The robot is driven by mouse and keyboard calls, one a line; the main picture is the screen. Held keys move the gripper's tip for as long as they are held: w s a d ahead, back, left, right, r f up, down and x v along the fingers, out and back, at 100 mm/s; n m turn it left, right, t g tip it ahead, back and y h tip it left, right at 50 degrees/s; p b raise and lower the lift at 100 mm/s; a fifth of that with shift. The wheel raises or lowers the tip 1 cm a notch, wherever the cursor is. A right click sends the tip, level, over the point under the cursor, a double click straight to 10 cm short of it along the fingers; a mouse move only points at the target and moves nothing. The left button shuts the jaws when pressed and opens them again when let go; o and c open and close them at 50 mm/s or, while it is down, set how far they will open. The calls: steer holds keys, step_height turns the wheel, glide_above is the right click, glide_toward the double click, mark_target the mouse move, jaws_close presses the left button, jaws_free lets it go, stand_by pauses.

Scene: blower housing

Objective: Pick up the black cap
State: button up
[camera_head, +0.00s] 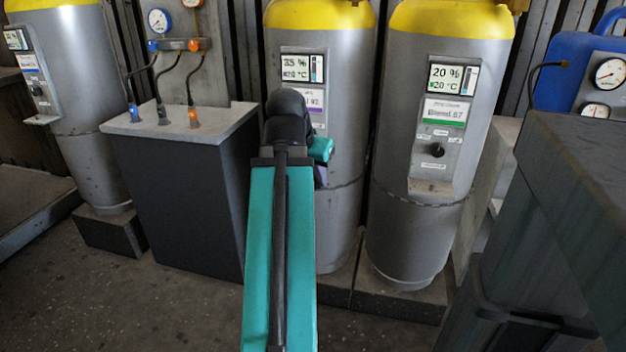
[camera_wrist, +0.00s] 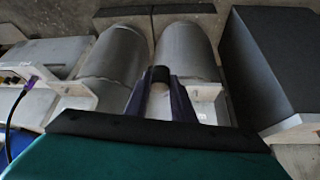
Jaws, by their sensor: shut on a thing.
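The black cap (camera_wrist: 160,73) shows in the wrist view as a small dark round piece between my two dark purple fingers. My gripper (camera_wrist: 160,80) is shut on it, in front of the middle grey cylinder. A pale surface shows between the fingers below the cap; I cannot tell whether the cap still touches the cylinder's panel. In the head view my arm hides the cap and most of the gripper, at the lower part of the middle cylinder's panel.
The middle cylinder (camera_head: 345,225) and right cylinder (camera_head: 400,235) stand close together. The right one has a black knob (camera_head: 437,150). A grey cabinet (camera_head: 180,210) with hoses stands left. A blue unit (camera_head: 568,65) and dark box (camera_head: 590,170) are right.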

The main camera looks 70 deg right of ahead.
stand_by(0.7)
steer(key=shift+w+r, duration=0.1)
steer(key=shift+w, duration=0.2)
steer(key=w+a+n+t+p, duration=0.1)
steer(key=w+a+n+p, duration=0.15)
steer(key=w, duration=0.75)
steer(key=w+a+n+t+p, duration=0.1)
steer(key=w+n+p, duration=0.25)
steer(key=w, duration=0.55)
steer(key=w+a+n+t+y+p, duration=0.1)
steer(key=w+a+n+p, duration=0.1)
steer(key=w+a+p, duration=0.5)
steer(key=w+a+n+t+y, duration=0.15)
steer(key=w+a, duration=0.35)
steer(key=w, duration=0.6)
steer(key=w+a+n+t+y+p, duration=0.1)
steer(key=w+a+n+p, duration=0.2)
steer(key=w+a, duration=0.45)
steer(key=w+a+n+t+p, duration=0.1)
steer(key=w+a+n+p, duration=0.3)
steer(key=a, duration=0.7)
steer(key=w+a+n+y+p, duration=0.1)
steer(key=w+a+p, duration=0.1)
steer(key=a, duration=0.8)
steer(key=w+a+f+n+y+p, duration=0.1)
steer(key=w+a+n+p, duration=0.1)
steer(key=a, duration=0.8)
steer(key=shift+w+f+p, duration=0.15)
steer(key=shift+w+p, duration=0.6)
steer(key=shift+w, duration=0.1)
